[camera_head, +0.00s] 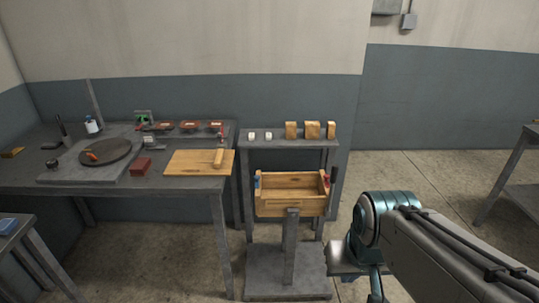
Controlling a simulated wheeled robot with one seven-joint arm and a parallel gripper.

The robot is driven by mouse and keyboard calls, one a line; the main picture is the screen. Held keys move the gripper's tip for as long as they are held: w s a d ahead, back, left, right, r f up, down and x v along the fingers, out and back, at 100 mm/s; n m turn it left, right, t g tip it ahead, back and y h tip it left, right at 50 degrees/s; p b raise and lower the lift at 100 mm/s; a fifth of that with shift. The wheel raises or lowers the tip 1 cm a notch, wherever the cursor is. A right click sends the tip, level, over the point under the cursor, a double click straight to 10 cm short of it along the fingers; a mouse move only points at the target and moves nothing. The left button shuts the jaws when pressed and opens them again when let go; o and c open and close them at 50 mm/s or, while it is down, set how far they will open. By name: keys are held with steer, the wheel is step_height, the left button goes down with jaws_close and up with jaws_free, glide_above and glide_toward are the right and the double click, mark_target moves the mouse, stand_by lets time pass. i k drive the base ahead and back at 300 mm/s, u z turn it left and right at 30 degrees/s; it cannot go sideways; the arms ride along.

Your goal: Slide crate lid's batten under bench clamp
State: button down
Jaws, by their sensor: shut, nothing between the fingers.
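A flat wooden board (190,165), which looks like the crate lid, lies on the bench (60,180) at its front right corner. A short, lighter wooden batten (218,158) lies on the board near its right edge. A small red-and-grey fitting (221,137), perhaps the bench clamp, stands just behind the batten; I cannot tell whether they touch. An open wooden crate (291,207) sits on a grey pedestal right of the bench. My arm reaches in from the lower right, well apart from the board. My gripper's fingers are not visible.
A dark round plate (105,151) and a red block (141,166) lie left of the board. A shelf (290,143) behind the crate holds several wooden blocks and small white items. Reddish dishes line the bench's back. Open floor lies right of the pedestal.

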mark_target(191, 163)
steer(key=u, duration=1.25)
steer(key=i, duration=1.4)
steer(key=z, duration=0.95)
steer(key=i, duration=0.6)
steer(key=z, duration=0.65)
